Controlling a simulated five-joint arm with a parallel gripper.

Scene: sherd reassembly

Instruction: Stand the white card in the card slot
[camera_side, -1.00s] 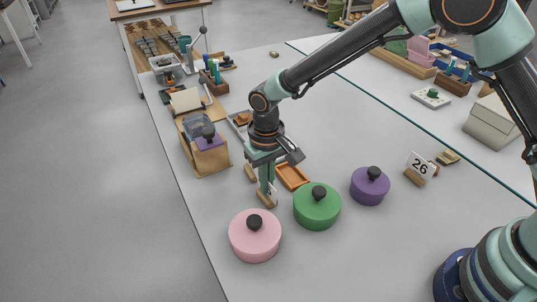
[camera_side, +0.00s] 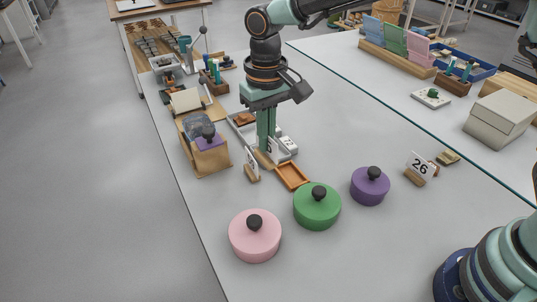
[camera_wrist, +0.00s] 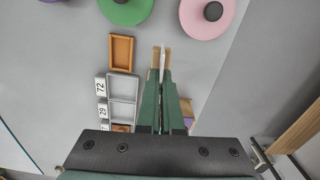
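My gripper (camera_side: 266,150) points down near the middle of the table, left of the tray labels in the side view. Its fingers are closed on a white card with a dark numeral. The card (camera_wrist: 162,57) shows edge-on between the fingertips in the wrist view, with a wooden foot (camera_wrist: 155,58) along it. I cannot tell whether that foot touches the table. In the wrist view a wooden piece (camera_wrist: 187,107) is partly hidden by my finger.
An orange tray (camera_side: 293,177) and grey trays (camera_wrist: 122,87) lie beside my gripper. Green (camera_side: 317,208), pink (camera_side: 254,237) and purple (camera_side: 369,187) lidded pots stand in front. A wooden box (camera_side: 207,160) is left.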

